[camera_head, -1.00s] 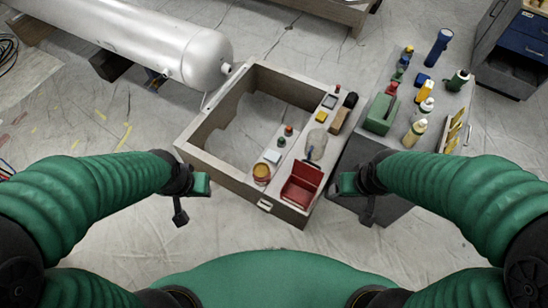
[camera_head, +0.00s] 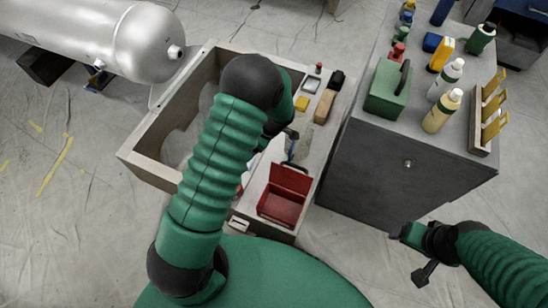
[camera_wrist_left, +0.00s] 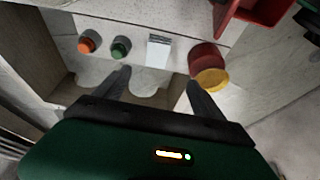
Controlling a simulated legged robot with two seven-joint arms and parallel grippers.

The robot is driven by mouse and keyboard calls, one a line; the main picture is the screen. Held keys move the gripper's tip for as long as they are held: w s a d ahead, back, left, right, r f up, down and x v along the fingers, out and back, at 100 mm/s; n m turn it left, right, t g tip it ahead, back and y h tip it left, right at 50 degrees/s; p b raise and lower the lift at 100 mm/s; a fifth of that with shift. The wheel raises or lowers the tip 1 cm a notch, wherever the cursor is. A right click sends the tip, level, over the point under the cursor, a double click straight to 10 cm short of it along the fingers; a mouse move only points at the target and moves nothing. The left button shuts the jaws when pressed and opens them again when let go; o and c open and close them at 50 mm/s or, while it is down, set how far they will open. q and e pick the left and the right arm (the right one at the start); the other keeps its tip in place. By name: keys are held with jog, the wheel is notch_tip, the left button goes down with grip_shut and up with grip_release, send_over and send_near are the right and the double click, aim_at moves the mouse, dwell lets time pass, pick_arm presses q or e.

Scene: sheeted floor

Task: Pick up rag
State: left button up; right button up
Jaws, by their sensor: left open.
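No rag is clearly recognisable. A pale patch with a scalloped edge (camera_head: 180,145) lies inside the open wooden box (camera_head: 150,172); I cannot tell whether it is cloth or bare floor. My left gripper (camera_wrist_left: 159,78) is open and empty in the left wrist view, its fingers spread over the box interior beside the ledge. In the head view my left arm hides most of it and part of the ledge.
On the ledge are an orange knob (camera_wrist_left: 86,45), a green knob (camera_wrist_left: 121,47), a white card (camera_wrist_left: 158,50) and a red jar with a yellow lid (camera_wrist_left: 208,78). A red open case (camera_head: 282,205) sits at the near end. Bottles and a green can (camera_head: 385,95) crowd the grey cabinet (camera_head: 400,190).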

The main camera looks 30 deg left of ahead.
pick_arm(q)
jog(key=b+x, duration=0.1)
jog(key=x, duration=0.3)
jog(key=b+x, duration=0.2)
jog(key=x, duration=0.2)
jog(key=b+x, duration=0.1)
jog(key=x, duration=0.3)
jog(key=shift+w+d+f, duration=0.15)
jog(key=shift+w+f, duration=0.1)
jog(key=b+x, duration=0.1)
jog(key=x, duration=0.1)
jog(key=b+x, duration=0.2)
jog(key=shift+w+d+f, duration=0.1)
jog(key=shift+w+d, duration=0.1)
jog(key=shift+d, duration=0.05)
jog(key=shift+a+f, duration=0.1)
jog(key=shift+f, duration=0.05)
pick_arm(e)
jog(key=s+x, duration=0.1)
jog(key=x, duration=0.6)
jog(key=shift+s+d, duration=0.4)
jog(key=shift+s, duration=0.1)
pick_arm(q)
jog(key=c, duration=1.5)
pick_arm(e)
jog(key=shift+f, duration=0.15)
pick_arm(q)
jog(key=shift+r, duration=0.2)
